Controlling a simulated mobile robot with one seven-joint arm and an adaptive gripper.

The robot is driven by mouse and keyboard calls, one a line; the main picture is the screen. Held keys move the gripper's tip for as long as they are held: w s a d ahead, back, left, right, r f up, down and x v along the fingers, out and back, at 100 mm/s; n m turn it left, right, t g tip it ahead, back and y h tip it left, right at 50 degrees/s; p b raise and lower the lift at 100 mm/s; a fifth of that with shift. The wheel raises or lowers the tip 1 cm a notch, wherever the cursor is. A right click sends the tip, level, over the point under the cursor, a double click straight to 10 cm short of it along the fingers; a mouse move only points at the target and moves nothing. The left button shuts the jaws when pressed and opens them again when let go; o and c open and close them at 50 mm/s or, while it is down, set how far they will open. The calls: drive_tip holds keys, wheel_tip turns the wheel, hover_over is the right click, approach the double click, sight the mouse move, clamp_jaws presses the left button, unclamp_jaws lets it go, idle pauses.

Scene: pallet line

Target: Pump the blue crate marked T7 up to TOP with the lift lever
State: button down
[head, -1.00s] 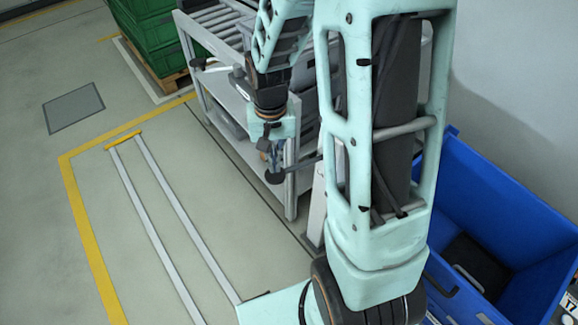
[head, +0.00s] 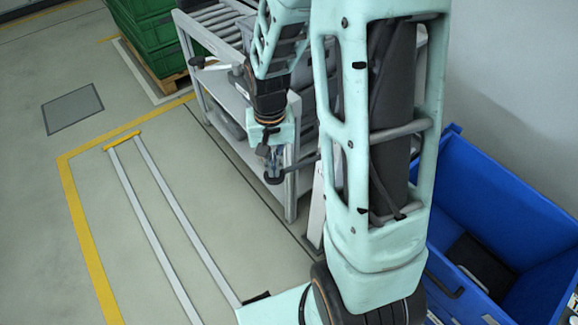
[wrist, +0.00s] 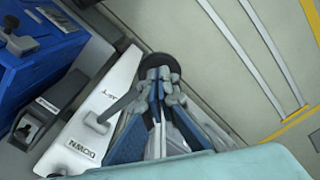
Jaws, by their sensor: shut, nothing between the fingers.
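The blue crate (head: 510,195) stands at the right in the head view. Its label at the lower right edge is cut off. In the wrist view a blue crate wall (wrist: 50,65) shows at upper left. The lift lever (head: 302,166) sticks out left from the white lift post and ends in a black round knob (head: 274,179). The knob (wrist: 158,67) also shows in the wrist view, just beyond my fingertips. My gripper (head: 271,160) is shut and empty, at the knob end of the lever. Whether it touches the lever I cannot tell. The TOP mark is not visible.
The white lift panel (wrist: 95,110) carries the word DOWN and another word partly hidden. A grey roller rack (head: 240,100) stands close behind my gripper. Green crates (head: 150,35) are at the back. The floor with metal rails (head: 150,215) is open at left.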

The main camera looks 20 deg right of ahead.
sight(271, 180)
drive_tip(key=shift+s+a+f, duration=0.1)
drive_tip(key=shift+a+f, duration=0.1)
drive_tip(key=shift+f, duration=0.35)
drive_tip(key=shift+b, duration=0.3)
drive_tip(key=shift+s+a+f+b, duration=0.1)
drive_tip(key=shift+a+f+b, duration=0.15)
drive_tip(key=shift+f+b, duration=0.5)
drive_tip(key=shift+f, duration=0.1)
drive_tip(key=shift+a+f+b, duration=0.15)
drive_tip(key=shift+f+b, duration=0.4)
drive_tip(key=shift+f, duration=0.3)
drive_tip(key=shift+f+b, duration=0.65)
drive_tip(key=shift+f, duration=0.35)
